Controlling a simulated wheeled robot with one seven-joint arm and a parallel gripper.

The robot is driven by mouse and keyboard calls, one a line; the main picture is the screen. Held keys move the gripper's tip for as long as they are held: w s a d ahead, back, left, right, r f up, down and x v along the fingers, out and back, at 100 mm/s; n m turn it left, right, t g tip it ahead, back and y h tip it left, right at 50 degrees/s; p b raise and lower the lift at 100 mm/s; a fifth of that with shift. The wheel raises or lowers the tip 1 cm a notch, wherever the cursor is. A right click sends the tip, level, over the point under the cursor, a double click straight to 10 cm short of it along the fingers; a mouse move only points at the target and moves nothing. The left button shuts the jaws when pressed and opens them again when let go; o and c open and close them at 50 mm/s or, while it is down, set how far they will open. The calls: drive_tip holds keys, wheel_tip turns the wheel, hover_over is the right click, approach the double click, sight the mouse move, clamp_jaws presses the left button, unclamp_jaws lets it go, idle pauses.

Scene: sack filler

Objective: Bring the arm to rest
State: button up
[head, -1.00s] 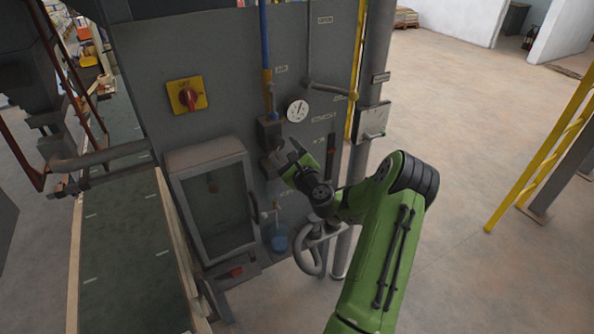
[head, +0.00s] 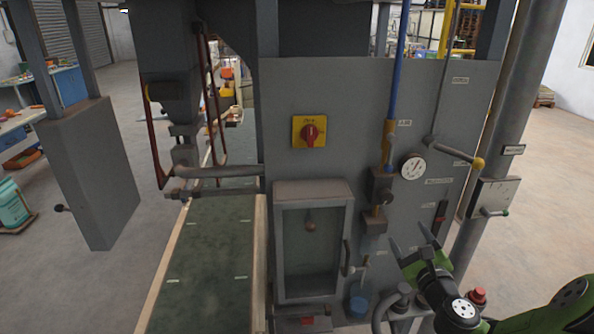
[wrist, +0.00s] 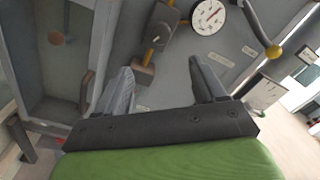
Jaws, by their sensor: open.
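My gripper (head: 413,246) is at the lower right of the head view, in front of the grey machine panel (head: 345,108). Its two grey fingers are spread apart, with nothing between them. The wrist view also shows my gripper (wrist: 162,88) open, its fingers pointing at the panel. Beyond the fingertips are a dark valve block with a yellow part (wrist: 156,42) and a round white gauge (wrist: 208,17). My green arm comes in from the lower right of the head view.
A glass-fronted box (head: 313,240) stands left of my gripper. A red switch on a yellow plate (head: 310,132) is above it. A yellow-knobbed lever (head: 478,163) and a grey box (head: 490,198) are at the right. A green conveyor (head: 208,255) runs at left. Open floor lies at far right.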

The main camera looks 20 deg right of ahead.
drive_tip(key=w+a+f+n+g+y, duration=0.2)
drive_tip(key=a+n+g+y, duration=0.7)
drive_tip(key=a+n, duration=1.55)
drive_tip(key=s+a+r+n+g+h, duration=0.1)
drive_tip(key=s+a+r+n, duration=0.1)
drive_tip(key=s, duration=0.5)
drive_tip(key=s+a+r+n+g+h, duration=0.1)
drive_tip(key=s+a+r+n, duration=0.1)
drive_tip(key=s, duration=0.4)
drive_tip(key=s+a+r+n+h, duration=0.1)
drive_tip(key=s+a+r+n, duration=0.1)
drive_tip(key=s+n, duration=0.2)
drive_tip(key=s, duration=0.3)
drive_tip(key=shift+s+g, duration=0.3)
drive_tip(key=shift+g, duration=0.1)
